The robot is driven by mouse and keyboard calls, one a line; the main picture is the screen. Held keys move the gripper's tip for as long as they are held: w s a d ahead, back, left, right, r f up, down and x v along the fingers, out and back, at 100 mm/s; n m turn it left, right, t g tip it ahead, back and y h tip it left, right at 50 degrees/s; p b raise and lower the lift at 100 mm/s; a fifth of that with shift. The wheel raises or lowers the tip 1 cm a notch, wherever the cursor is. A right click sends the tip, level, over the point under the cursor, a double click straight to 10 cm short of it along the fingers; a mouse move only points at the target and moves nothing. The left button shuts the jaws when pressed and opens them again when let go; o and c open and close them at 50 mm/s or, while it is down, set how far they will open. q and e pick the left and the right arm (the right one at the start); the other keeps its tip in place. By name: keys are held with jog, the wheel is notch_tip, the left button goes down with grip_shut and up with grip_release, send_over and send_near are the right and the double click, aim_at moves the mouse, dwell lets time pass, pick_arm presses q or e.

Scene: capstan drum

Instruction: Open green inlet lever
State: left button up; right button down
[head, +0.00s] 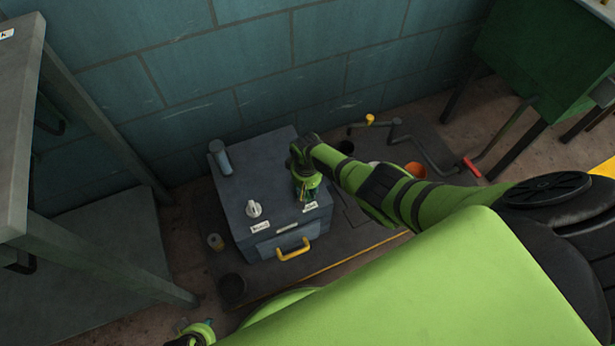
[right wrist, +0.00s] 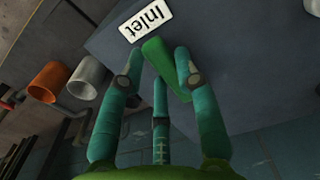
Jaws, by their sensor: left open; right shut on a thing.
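The green inlet lever (right wrist: 160,58) is a flat green bar beside a white "Inlet" label (right wrist: 146,18) in the right wrist view. My right gripper (right wrist: 160,70) is shut on it, with fingers on both sides of the bar. In the head view, my right gripper (head: 306,194) is over the right part of the grey box (head: 270,170) and hides the lever there. The inlet label (head: 310,207) shows just below it. My left gripper (head: 195,333) is open at the bottom edge, away from the box and partly cut off.
The box also carries a white knob (head: 254,209), a yellow handle (head: 293,249) and a grey cylinder (head: 220,157). Pipes with a red-ended part (head: 471,166) lie to the right. A grey table (head: 20,130) stands left, and a blue block wall (head: 190,90) is behind.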

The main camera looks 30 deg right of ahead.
aim_at(306, 192)
jog(key=shift+a, duration=0.1)
jog(key=c, duration=0.9)
grip_release()
jog(key=shift+f, duration=0.1)
jog(key=shift+r, duration=0.25)
notch_tip(306, 192, up, 12)
jog(key=shift+f, duration=0.2)
jog(key=shift+f, duration=0.1)
